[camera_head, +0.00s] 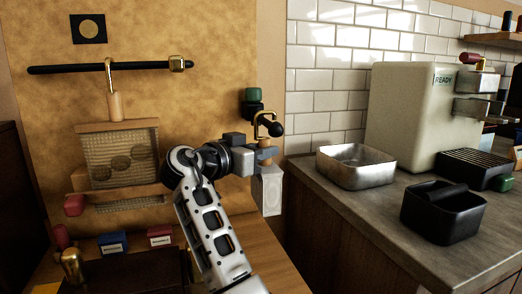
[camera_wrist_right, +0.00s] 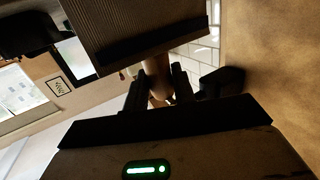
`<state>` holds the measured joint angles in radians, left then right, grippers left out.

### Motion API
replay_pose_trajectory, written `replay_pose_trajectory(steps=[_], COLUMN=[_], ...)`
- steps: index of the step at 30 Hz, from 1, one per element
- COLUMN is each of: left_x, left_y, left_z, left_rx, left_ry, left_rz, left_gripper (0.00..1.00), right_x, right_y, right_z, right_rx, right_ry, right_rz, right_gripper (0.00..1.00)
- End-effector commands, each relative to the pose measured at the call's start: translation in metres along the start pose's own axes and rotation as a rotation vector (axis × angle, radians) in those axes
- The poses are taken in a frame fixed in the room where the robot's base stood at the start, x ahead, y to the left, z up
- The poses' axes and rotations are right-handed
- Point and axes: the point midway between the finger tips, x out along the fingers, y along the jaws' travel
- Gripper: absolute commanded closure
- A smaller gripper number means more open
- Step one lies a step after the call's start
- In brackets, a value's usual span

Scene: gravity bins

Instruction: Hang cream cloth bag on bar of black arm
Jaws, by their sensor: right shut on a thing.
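The cream bag (camera_head: 272,192) is a pale block-like pouch under a wooden grip (camera_head: 264,145) with a gold hook (camera_head: 264,121) above. My right gripper (camera_head: 263,156) is shut on the wooden grip; the grip also shows between the dark fingers in the wrist view (camera_wrist_right: 158,78). The bag hangs upright below the fingers. A short black arm (camera_head: 274,128) with a ball end sits at the hook, under a green knob (camera_head: 252,94). The hook overlaps this arm in the picture; I cannot tell whether it bears on it. My left gripper is not in view.
At left, a black bar (camera_head: 60,69) on the tan wall carries a gold hook and a wooden-framed bin (camera_head: 85,160). At right, the counter (camera_head: 350,210) holds a metal tray (camera_head: 355,175), a black bin (camera_head: 440,222) and a cream machine (camera_head: 405,105).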

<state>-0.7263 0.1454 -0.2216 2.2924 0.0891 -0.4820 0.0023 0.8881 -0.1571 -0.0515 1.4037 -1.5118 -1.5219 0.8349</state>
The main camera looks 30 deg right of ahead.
Motion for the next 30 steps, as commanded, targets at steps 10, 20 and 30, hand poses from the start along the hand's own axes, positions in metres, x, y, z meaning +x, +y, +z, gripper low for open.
replay_pose_trajectory(steps=[10,20,30], left_x=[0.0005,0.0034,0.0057], left_y=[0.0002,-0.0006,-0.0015], left_z=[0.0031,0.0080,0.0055], left_rx=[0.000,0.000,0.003], left_ry=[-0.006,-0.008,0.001], left_rz=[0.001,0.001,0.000], left_gripper=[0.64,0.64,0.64], right_x=[-0.0002,0.0002,0.0003], right_y=[-0.0001,-0.0001,0.0000], right_z=[0.0007,0.0057,0.0073], right_rx=[0.000,0.001,0.001], right_ry=[0.001,0.001,0.001], right_rz=[0.000,0.000,0.000], right_gripper=[1.00,1.00,1.00])
